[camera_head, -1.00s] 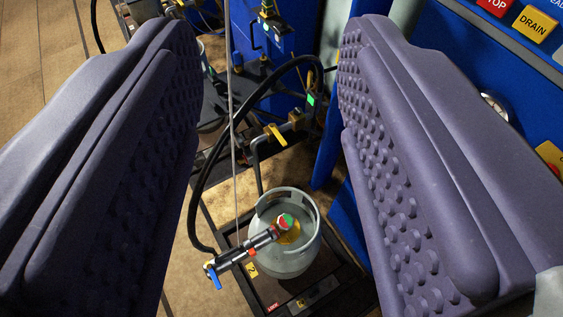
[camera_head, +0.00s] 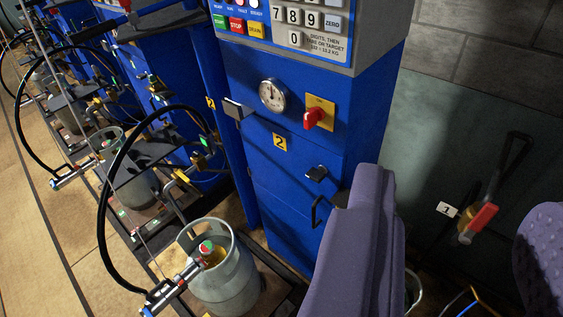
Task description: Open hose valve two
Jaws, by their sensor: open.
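The blue cabinet (camera_head: 270,195) labelled 2 carries a red rotary handle (camera_head: 314,118) on a yellow plate. A yellow lever (camera_head: 181,175) sits on the hose line left of the cabinet. A black hose (camera_head: 107,205) arcs down to a coupling (camera_head: 172,290) with a blue lever, beside the grey gas cylinder (camera_head: 222,275). I cannot tell which of these is hose valve two. My gripper (camera_head: 455,205) is open and empty at the lower right, with purple padded fingers. It is right of the cylinder and touches none of these handles. Its left finger hides part of the cabinet's lower right.
A dial gauge (camera_head: 272,95) and a keypad panel (camera_head: 290,25) are on the cabinet. More cylinders and hoses line the left. Open floor (camera_head: 50,240) lies at far left.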

